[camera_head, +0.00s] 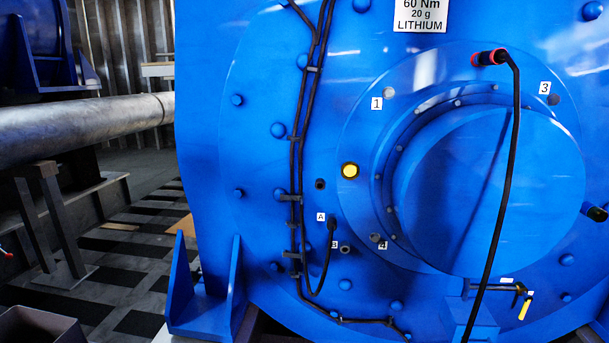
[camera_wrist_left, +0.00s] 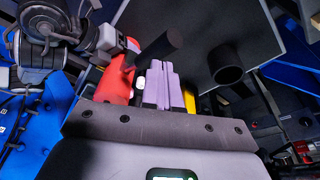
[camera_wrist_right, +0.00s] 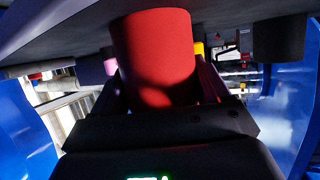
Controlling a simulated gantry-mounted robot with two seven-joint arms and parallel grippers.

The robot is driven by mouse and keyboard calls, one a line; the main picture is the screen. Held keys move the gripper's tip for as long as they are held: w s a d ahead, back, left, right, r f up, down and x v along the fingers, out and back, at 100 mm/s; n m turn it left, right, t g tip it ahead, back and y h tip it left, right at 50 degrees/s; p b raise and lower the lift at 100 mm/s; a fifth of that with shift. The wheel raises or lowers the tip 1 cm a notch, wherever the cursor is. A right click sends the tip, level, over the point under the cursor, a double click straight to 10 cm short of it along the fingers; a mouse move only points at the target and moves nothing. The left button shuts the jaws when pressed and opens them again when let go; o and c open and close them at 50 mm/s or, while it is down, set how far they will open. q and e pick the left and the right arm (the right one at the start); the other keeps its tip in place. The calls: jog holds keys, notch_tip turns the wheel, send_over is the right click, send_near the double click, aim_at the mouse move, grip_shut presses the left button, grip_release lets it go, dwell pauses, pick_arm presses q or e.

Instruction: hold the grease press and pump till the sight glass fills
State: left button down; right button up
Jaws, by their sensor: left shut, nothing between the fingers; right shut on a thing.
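In the right wrist view a red cylinder, which looks like the grease press (camera_wrist_right: 160,60), stands between the fingers of my right gripper (camera_wrist_right: 165,100), which is shut on it. In the left wrist view a red body with a black bar (camera_wrist_left: 162,47) lies just left of my left gripper (camera_wrist_left: 163,85). My left gripper's lilac fingers are together and empty; I cannot tell whether they touch the red body. In the head view a round yellow disc, probably the sight glass (camera_head: 350,171), sits on the blue motor face (camera_head: 400,60); its fill level is unclear. Neither gripper shows in the head view.
A black hose (camera_head: 513,130) hangs from a red-and-black fitting (camera_head: 489,58) across the motor. Black cables (camera_head: 297,160) run down its left side. A small yellow-handled valve (camera_head: 524,308) is at lower right. A black cylinder (camera_wrist_left: 226,66) sticks out near my left gripper.

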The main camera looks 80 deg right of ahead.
pick_arm(q)
jog(key=shift+w+d+v, duration=0.1)
jog(key=shift+d+v, duration=0.05)
jog(key=shift+v, duration=0.6)
jog(key=shift+w+d+v, duration=0.1)
jog(key=shift+d+v, duration=0.05)
jog(key=shift+v, duration=0.6)
jog(key=shift+w+d+v, duration=0.1)
jog(key=shift+d+v, duration=0.05)
jog(key=shift+v, duration=0.65)
jog(key=shift+r, duration=0.1)
pick_arm(e)
jog(key=o, duration=1.4)
jog(key=shift+r, duration=0.1)
